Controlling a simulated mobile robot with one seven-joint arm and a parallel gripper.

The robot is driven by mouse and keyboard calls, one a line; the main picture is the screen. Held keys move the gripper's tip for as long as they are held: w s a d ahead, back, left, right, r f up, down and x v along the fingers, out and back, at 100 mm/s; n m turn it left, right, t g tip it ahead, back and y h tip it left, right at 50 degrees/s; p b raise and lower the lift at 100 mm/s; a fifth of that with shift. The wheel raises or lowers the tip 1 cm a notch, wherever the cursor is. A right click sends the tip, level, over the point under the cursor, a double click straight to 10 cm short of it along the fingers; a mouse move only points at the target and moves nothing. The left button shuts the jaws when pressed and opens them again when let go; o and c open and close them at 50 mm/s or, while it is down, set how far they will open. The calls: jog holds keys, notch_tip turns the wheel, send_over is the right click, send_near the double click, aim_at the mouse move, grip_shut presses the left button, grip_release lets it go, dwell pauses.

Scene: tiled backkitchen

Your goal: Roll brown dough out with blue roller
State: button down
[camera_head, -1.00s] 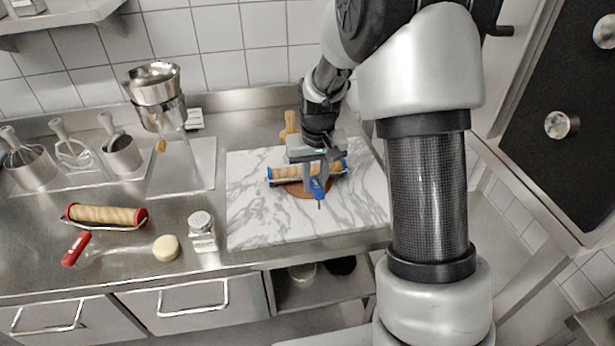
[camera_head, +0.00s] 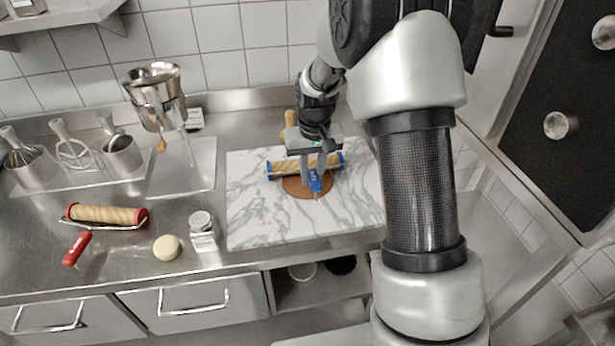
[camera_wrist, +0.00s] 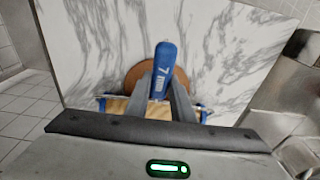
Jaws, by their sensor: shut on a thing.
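The blue roller (camera_head: 283,169) has a wooden barrel with blue ends and a blue handle that also shows in the wrist view (camera_wrist: 165,58). My gripper (camera_head: 314,176) is shut on its handle. The brown dough (camera_head: 300,190) is a flat round disc on the marble board (camera_head: 265,220). The barrel lies across the far edge of the dough, and the near part of the dough shows in front of it. In the wrist view my fingers (camera_wrist: 163,88) flank the handle, and the dough (camera_wrist: 135,75) shows around it. The barrel is partly hidden there.
A red roller (camera_head: 105,215) lies on the steel counter to the left, beside a pale dough disc (camera_head: 167,248) and a shaker (camera_head: 202,231). A wooden handle (camera_head: 290,122) stands behind the roller.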

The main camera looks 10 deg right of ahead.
aim_at(317, 189)
jog(key=shift+s+b, duration=0.3)
jog(key=shift+s, duration=1.5)
jog(key=shift+s+f+b, duration=0.15)
jog(key=shift+s+b, duration=0.05)
jog(key=shift+s, duration=0.4)
jog(key=shift+s+f+b, duration=0.15)
jog(key=shift+s, duration=1.3)
jog(key=shift+s+r, duration=0.2)
jog(key=shift+s, duration=0.7)
jog(key=shift+w+r, duration=0.1)
